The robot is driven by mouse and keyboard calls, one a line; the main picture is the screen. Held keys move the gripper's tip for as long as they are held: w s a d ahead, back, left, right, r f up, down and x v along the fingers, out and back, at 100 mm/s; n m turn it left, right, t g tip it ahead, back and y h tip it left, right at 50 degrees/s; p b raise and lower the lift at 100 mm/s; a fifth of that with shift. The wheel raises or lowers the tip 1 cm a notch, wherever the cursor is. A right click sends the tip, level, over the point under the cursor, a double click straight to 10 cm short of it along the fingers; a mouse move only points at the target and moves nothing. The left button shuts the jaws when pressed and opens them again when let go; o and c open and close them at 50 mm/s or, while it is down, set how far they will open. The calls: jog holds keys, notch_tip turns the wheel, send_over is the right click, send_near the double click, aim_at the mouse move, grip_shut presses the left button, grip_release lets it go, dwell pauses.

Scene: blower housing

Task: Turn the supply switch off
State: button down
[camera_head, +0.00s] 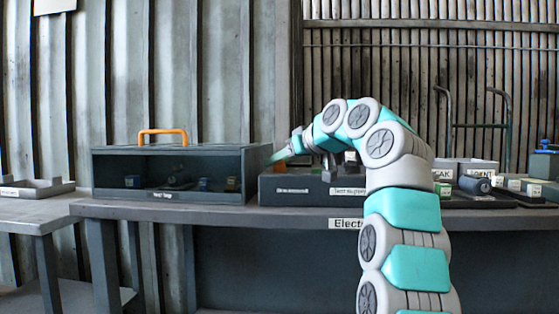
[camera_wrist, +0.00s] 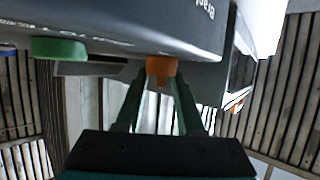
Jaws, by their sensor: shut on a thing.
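A low dark box (camera_head: 292,197) on the bench bears a label that seems to read "Test supply" (camera_head: 347,191). A small grey upright part (camera_head: 328,174) shows above it, and I cannot tell whether it is the supply switch. My gripper (camera_head: 276,157) is left of this part, by the right end of a grey case. In the wrist view the fingers of my gripper (camera_wrist: 160,82) close on a small orange piece (camera_wrist: 161,66) at the edge of a grey panel (camera_wrist: 150,22). The switch position cannot be made out.
The grey open-fronted case (camera_head: 170,198) has an orange handle (camera_head: 162,132) on top and small parts inside. White bins (camera_head: 478,168) and several small parts stand at the right.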

jog(key=shift+f, duration=0.3)
jog(key=c, duration=0.8)
grip_release()
jog(key=shift+c, duration=0.2)
jog(key=shift+r, duration=0.15)
jog(key=shift+d+r, duration=0.1)
jog(key=v, duration=0.7)
jog(key=shift+s+d+b, duration=0.15)
jog(key=shift+s+b, duration=0.05)
jog(key=shift+b, duration=0.25)
